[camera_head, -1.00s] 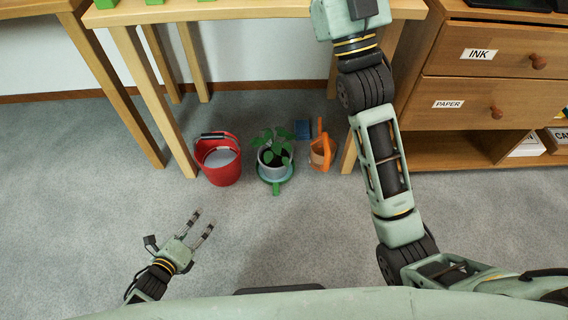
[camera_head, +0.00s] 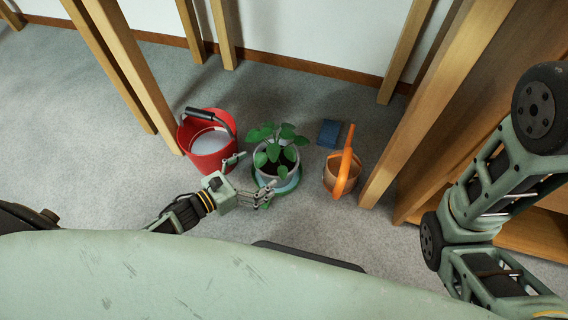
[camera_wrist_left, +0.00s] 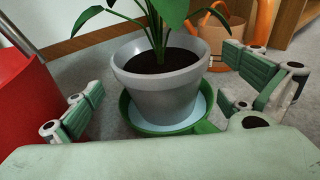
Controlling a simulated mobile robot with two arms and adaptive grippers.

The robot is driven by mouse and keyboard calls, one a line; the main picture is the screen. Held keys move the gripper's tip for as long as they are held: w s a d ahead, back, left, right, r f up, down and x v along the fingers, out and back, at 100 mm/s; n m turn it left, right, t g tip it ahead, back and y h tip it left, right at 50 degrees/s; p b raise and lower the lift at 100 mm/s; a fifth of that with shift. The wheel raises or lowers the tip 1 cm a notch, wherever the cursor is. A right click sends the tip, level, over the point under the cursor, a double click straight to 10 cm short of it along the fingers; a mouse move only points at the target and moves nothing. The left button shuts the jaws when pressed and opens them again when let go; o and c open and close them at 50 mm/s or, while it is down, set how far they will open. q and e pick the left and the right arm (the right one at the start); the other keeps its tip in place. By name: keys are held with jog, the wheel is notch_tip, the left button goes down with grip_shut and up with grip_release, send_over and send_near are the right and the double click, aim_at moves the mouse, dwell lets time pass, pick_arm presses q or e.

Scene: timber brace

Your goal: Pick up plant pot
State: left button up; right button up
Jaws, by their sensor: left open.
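The plant pot (camera_head: 277,165) is grey with a dark soil top and a green leafy plant. It stands upright in a green saucer (camera_head: 288,187) on the carpet. In the left wrist view the pot (camera_wrist_left: 160,93) is centred ahead, in the saucer (camera_wrist_left: 128,112) with pale blue inside. My left gripper (camera_head: 253,178) is open at the pot's near left side. In the wrist view its fingers (camera_wrist_left: 165,107) are spread to the left and right of the pot, with nothing held. My right arm shows at the right, but its gripper is out of view.
A red bucket (camera_head: 206,150) with pale contents stands close on the left. An orange watering can (camera_head: 342,176) stands on the right, with a blue block (camera_head: 329,133) behind it. Wooden table legs (camera_head: 398,110) flank the spot.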

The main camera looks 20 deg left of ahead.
aim_at(277, 173)
pick_arm(q)
jog(key=shift+b+x, duration=0.45)
jog(key=shift+x, duration=0.6)
jog(key=b+x, duration=0.3)
jog(key=x, duration=0.1)
jog(key=shift+w+d+f, duration=0.1)
jog(key=shift+w+d, duration=0.2)
jog(key=shift+w, duration=0.05)
jog(key=c, duration=1.5)
jog(key=shift+r, duration=0.25)
jog(key=shift+c, duration=0.2)
